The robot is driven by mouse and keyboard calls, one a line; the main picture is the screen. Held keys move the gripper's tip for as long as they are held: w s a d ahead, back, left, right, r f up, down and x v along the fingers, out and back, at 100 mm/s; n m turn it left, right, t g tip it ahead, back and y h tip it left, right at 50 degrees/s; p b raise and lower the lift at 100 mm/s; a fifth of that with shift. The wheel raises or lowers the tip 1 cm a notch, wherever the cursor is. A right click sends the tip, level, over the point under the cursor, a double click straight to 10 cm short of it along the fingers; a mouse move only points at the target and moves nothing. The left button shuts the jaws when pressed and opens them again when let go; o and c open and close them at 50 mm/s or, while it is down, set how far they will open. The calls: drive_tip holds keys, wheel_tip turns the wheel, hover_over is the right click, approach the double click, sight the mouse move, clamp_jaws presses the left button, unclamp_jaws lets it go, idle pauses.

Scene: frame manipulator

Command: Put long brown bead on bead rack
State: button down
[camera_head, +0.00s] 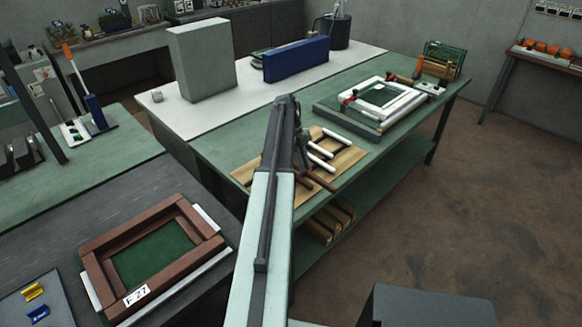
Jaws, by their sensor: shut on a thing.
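The bead rack (352,154) is a flat tan wooden board on the green bench, with short white beads and dark strips on it. My arm reaches over it from the front and hides its middle. My dark gripper (304,160) points down over the rack, its fingertips mostly hidden by the arm. It is shut on what looks like the long brown bead (318,181), which shows beside the arm at the rack's front edge. I cannot tell whether the bead touches the rack.
A white frame on a dark base (384,98) stands right of the rack. A grey block (202,58) and a blue block (296,60) stand behind. A brown frame (152,255) lies on the grey bench at front left. Open floor lies to the right.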

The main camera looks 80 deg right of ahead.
drive_tip(key=w+a, duration=0.1)
drive_tip(key=w, duration=0.3)
drive_tip(key=w+a+f+b, duration=0.1)
drive_tip(key=w, duration=0.4)
drive_tip(key=w+a, duration=0.2)
drive_tip(key=w, duration=0.2)
drive_tip(key=shift+w+f, duration=0.2)
drive_tip(key=shift+w, duration=0.2)
drive_tip(key=f+b, duration=0.2)
drive_tip(key=b, duration=0.1)
drive_tip(key=f+b, duration=0.1)
drive_tip(key=f, duration=0.1)
drive_tip(key=shift+w+a, duration=0.1)
drive_tip(key=shift+w, duration=0.25)
drive_tip(key=shift+r, duration=0.25)
drive_tip(key=c, duration=1.6)
unclamp_jaws()
drive_tip(key=shift+c, duration=0.2)
drive_tip(key=p+v, duration=1.1)
drive_tip(key=v, duration=0.1)
